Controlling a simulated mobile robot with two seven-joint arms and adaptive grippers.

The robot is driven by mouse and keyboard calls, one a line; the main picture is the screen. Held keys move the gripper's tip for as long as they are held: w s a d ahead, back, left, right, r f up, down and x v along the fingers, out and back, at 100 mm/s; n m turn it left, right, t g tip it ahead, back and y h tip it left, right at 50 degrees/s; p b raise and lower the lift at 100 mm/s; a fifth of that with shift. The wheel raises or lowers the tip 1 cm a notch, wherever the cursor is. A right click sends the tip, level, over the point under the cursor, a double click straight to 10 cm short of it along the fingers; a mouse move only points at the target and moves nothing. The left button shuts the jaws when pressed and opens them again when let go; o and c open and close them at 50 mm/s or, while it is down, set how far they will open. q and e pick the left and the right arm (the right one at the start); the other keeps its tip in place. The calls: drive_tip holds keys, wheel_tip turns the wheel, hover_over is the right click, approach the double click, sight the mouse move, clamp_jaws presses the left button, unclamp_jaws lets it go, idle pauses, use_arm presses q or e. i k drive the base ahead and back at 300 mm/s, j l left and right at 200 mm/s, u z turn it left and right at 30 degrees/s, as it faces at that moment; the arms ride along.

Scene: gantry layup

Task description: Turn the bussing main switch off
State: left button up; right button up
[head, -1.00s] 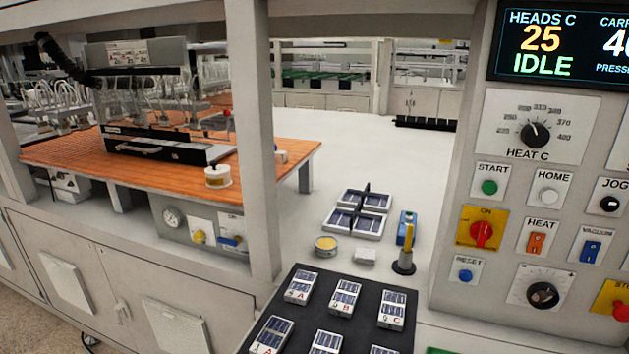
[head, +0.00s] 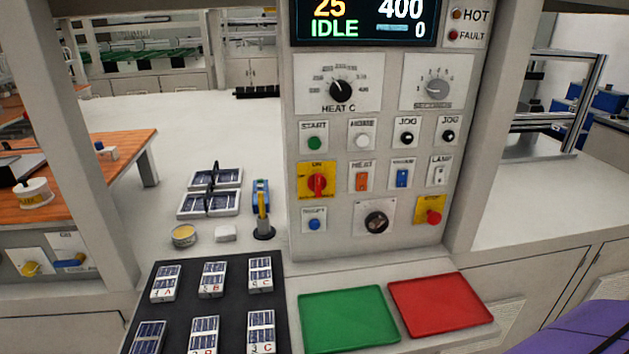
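A red rotary switch (head: 317,183) sits on a yellow plate on the upright control panel (head: 375,215). Its plate is marked ON at the top, and the handle stands about upright. I cannot read the word bussing on it. Neither of my grippers shows in the head view.
The panel also holds a heat dial (head: 341,90), a green start button (head: 314,143), rockers and a red stop button (head: 434,217) on yellow. Below lie a green tray (head: 348,318), a red tray (head: 441,303) and a black mat (head: 184,300) with several cell blocks.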

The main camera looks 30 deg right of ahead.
sight(316, 182)
drive_tip(key=z, duration=1.2)
